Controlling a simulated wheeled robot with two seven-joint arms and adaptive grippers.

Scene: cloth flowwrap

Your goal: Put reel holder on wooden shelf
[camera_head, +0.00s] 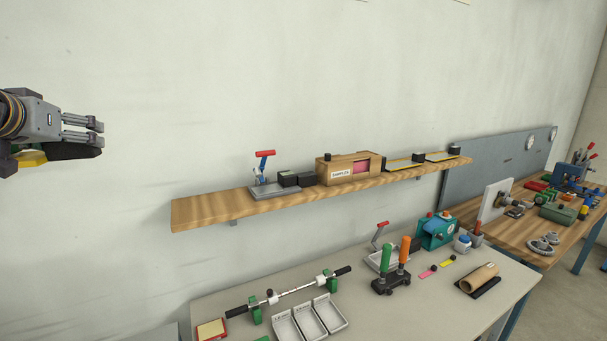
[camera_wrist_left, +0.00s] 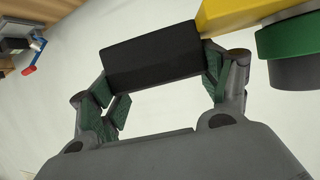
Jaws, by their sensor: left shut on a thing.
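The reel holder shows in the left wrist view as a black block (camera_wrist_left: 150,55) with a yellow bar (camera_wrist_left: 235,14) and a green and grey round part (camera_wrist_left: 292,45) at the upper right. My left gripper (camera_head: 92,128) is shut on the black block, which lies between its green-padded fingers. In the head view it is high at the left edge, with the black part (camera_head: 72,151) and a bit of yellow (camera_head: 32,158) below the fingers. The wooden shelf (camera_head: 200,211) is on the wall, lower and to the right, apart from the gripper. My right gripper is not in view.
The shelf's left end is bare. Right of it stand a red-handled clamp (camera_head: 264,166), a black block (camera_head: 297,179), a wooden samples box (camera_head: 348,168) and yellow-edged flat items (camera_head: 404,163). Below is a grey workbench (camera_head: 370,320) with tools and trays. Another wooden bench stands far right.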

